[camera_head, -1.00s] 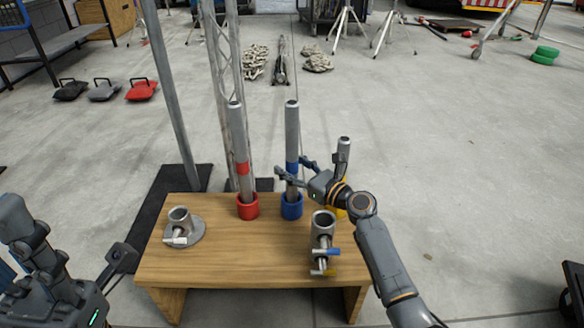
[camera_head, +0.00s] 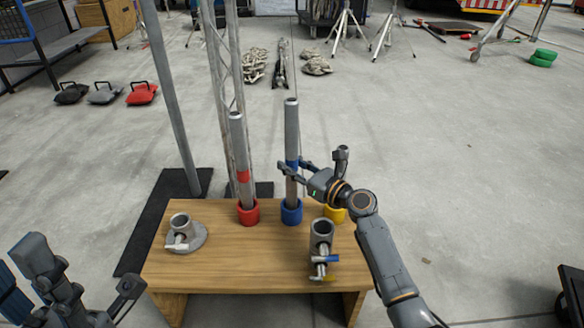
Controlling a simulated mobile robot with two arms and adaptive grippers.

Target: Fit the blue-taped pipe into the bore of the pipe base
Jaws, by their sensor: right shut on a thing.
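The blue-taped pipe (camera_head: 291,125) is a tall grey tube with a blue band, standing nearly upright in a blue cup (camera_head: 291,213) on the wooden table. My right gripper (camera_head: 295,171) is shut on this pipe just below the middle, at about the blue band. A grey pipe base (camera_head: 195,238) with a round flange, an open upright bore and a small lever stands at the table's left. My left gripper (camera_head: 125,291) is low at the left, apart from the table objects; its fingers show only partly.
A red-banded pipe (camera_head: 238,150) stands in a red cup (camera_head: 248,212) left of the blue one. A yellow cup (camera_head: 335,214) is partly behind my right arm. A grey pipe fitting (camera_head: 321,233) with blue and yellow handles stands at the table's right front. The table's middle front is clear.

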